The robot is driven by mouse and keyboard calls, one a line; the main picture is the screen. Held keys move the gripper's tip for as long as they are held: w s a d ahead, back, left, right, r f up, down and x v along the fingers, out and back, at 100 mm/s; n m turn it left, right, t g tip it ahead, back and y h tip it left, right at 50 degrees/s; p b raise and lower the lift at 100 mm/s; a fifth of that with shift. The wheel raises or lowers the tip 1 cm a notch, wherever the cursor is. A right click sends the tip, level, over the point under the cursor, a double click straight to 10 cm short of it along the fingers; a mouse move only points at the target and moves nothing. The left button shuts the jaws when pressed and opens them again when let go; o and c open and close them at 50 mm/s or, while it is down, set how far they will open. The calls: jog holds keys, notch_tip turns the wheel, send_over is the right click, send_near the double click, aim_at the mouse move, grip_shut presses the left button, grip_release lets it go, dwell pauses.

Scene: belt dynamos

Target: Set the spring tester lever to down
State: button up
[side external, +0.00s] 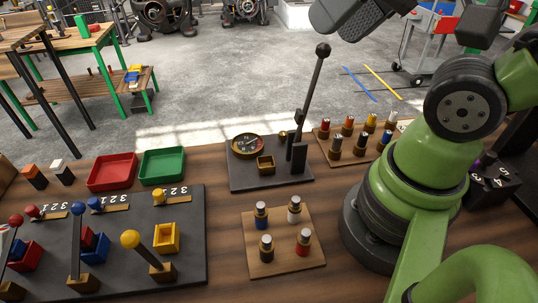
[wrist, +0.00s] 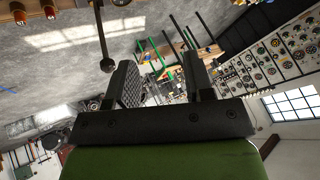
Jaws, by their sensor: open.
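The spring tester is a dark plate (side external: 240,178) with a round brass gauge (side external: 248,146) and a small brass box (side external: 265,165). Its lever (side external: 313,90) is a long dark rod with a ball knob (side external: 323,49), standing up from a black bracket and leaning slightly right. In the wrist view the knob (wrist: 107,65) appears just left of my left-hand finger, outside the jaws. My gripper (wrist: 160,60) is open and empty. In the side view one padded finger (side external: 345,18) shows at the top edge above the knob; the rest is partly cut off.
A board with three coloured levers (side external: 195,262) lies at the front left, near red (side external: 112,172) and green (side external: 163,165) trays. A wooden board (side external: 255,222) with several plugs stands in front of the tester, and another plug rack (side external: 345,152) is behind right.

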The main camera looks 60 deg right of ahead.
grip_shut()
jog(key=w+d+r+m+g+y, duration=0.1)
jog(key=d+m+g, duration=0.2)
jog(key=d+m, duration=1.1)
jog(key=w+d+r+m+g+y, duration=0.1)
jog(key=d+r+m+g, duration=0.3)
jog(key=m, duration=1.7)
jog(key=w+a+f, duration=0.1)
jog(key=a+f, duration=0.2)
jog(key=f, duration=0.2)
jog(key=w+a+f+t, duration=0.1)
jog(key=a+f, duration=0.2)
jog(key=f, duration=0.3)
jog(key=shift+w+a, duration=0.15)
jog(key=shift+a, duration=0.05)
